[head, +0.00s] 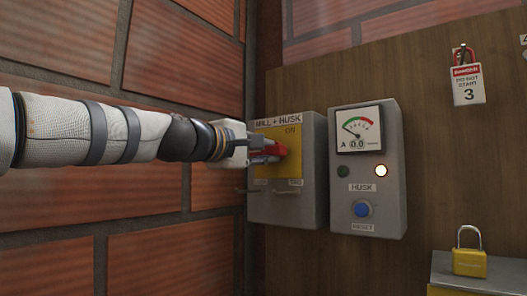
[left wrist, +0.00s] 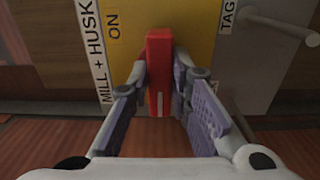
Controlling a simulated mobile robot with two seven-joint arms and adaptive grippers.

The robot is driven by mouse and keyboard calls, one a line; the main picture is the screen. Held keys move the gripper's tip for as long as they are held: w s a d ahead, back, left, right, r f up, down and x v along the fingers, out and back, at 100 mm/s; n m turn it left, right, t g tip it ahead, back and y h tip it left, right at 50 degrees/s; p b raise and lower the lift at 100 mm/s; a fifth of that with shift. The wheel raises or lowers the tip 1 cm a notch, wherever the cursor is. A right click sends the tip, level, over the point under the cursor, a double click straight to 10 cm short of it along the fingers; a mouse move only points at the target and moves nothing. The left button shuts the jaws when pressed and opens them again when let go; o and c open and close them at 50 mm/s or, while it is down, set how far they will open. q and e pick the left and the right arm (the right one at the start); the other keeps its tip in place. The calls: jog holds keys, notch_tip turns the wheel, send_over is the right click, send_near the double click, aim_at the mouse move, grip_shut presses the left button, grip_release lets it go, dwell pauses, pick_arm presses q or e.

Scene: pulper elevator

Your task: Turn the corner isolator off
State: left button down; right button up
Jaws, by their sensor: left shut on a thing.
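The corner isolator is a grey box (head: 314,165) labelled MILL + HUSK, with a yellow face plate (head: 292,172) marked ON near its top. Its red handle (head: 281,150) is partly hidden by my left gripper (head: 264,150). In the left wrist view the red handle (left wrist: 159,75) stands between the fingers of my left gripper (left wrist: 160,95), which is shut on it. The yellow plate (left wrist: 197,20) lies behind, with ON at the left and TAG at the right. I cannot tell the handle's exact angle. My right gripper is not in view.
Beside the isolator is a grey HUSK panel (head: 394,200) with a gauge (head: 359,130), a lit lamp (head: 381,171) and a blue knob (head: 362,209). A danger tag (head: 468,86) hangs at upper right. A yellow padlock (head: 469,262) stands at lower right. A brick wall (head: 90,205) is close at left.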

pick_arm(q)
jog(key=shift+d, duration=0.1)
dwell(0.3)
jog(key=c, duration=1.5)
grip_release()
jog(key=shift+s+a, duration=0.3)
jog(key=v, duration=1.1)
jog(key=shift+s, duration=0.1)
jog(key=shift+f, duration=0.1)
